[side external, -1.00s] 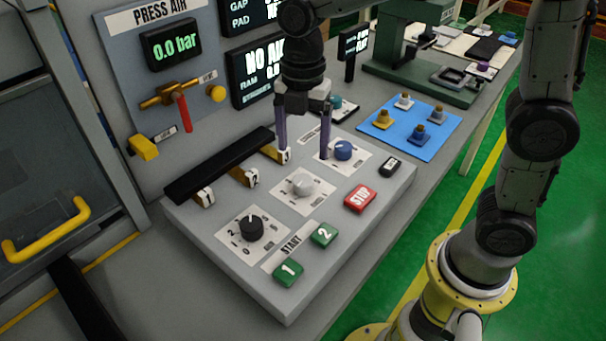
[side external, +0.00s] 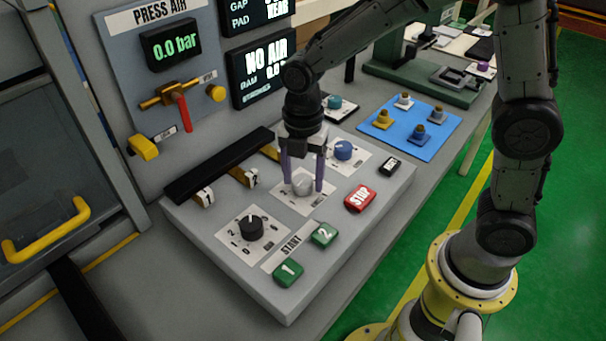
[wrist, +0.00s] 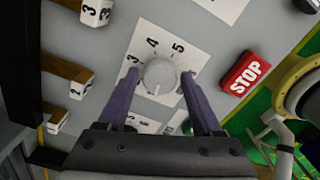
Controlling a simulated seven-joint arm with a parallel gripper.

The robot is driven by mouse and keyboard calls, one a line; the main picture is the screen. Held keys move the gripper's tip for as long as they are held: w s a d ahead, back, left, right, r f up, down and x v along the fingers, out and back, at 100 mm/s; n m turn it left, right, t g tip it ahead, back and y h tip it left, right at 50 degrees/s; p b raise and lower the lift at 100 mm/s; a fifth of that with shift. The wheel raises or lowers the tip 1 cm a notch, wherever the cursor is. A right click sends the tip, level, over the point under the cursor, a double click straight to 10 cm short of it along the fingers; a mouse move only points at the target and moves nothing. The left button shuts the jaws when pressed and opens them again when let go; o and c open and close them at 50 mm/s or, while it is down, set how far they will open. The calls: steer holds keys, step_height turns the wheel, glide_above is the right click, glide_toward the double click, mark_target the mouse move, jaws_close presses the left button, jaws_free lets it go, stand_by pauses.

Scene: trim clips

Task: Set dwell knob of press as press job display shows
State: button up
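My gripper (side external: 303,187) is open, pointing down over the middle dial of the sloping control box. Its two purple fingers stand on either side of the grey knob (side external: 302,181), with small gaps visible in the wrist view (wrist: 160,84). The grey knob (wrist: 158,76) sits on a white plate (wrist: 138,55) with 3, 4 and 5 readable; its lower marks are partly covered. A pale line on the knob points toward the bottom of the wrist picture. I cannot read which knob is labelled dwell. A display (side external: 263,70) reads "NO AIR"; the display above (side external: 252,14) is cut off.
A black knob (side external: 250,228) and a blue knob (side external: 343,149) flank the grey one. Close by are a red STOP button (side external: 360,198), green buttons (side external: 288,272) and yellow numbered levers under a black bar (side external: 220,165). A blue mat (side external: 408,140) holds several clips.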

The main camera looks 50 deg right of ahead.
jaws_close()
